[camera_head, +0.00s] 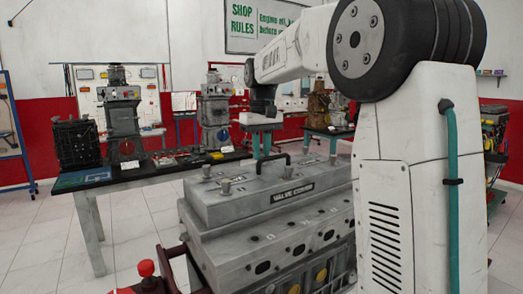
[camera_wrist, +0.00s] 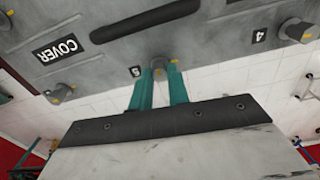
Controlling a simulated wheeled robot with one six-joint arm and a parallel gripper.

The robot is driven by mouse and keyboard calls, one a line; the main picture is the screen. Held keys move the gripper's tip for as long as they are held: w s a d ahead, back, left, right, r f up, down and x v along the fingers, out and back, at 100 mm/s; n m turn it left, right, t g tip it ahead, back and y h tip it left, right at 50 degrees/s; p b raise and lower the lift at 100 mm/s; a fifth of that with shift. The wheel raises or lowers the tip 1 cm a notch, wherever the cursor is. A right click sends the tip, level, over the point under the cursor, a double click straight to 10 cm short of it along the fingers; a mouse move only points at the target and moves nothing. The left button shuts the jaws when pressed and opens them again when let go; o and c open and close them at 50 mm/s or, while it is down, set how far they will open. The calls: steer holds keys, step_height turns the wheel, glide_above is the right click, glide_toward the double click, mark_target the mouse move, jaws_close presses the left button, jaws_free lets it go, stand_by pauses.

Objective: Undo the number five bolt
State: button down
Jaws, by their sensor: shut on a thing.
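The number five bolt (camera_wrist: 158,66) is a grey post with yellow marks beside the "5" label (camera_wrist: 136,71) at the edge of the grey valve cover (camera_wrist: 205,45). My gripper (camera_wrist: 162,74) has two teal fingers, one on each side of this bolt, and is shut on it. In the head view my gripper (camera_head: 260,156) points down at the far side of the valve cover (camera_head: 240,203). The bolt's details cannot be made out there. I cannot tell whether the bolt is loosened.
A dark handle (camera_wrist: 145,20) lies on the cover close to the fingers. The number four bolt (camera_wrist: 296,30) stands to the right and another bolt (camera_wrist: 60,92) to the left. A black workbench (camera_head: 150,172) with engine parts stands behind at left, with open floor before it.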

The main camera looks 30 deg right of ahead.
steer(key=n, duration=0.4)
steer(key=shift+n, duration=0.3)
steer(key=n, duration=0.4)
steer(key=shift+n, duration=0.3)
steer(key=n, duration=0.4)
steer(key=shift+n, duration=1.9)
steer(key=shift+r, duration=0.1)
steer(key=c, duration=1.3)
jaws_free()
steer(key=shift+c, duration=0.2)
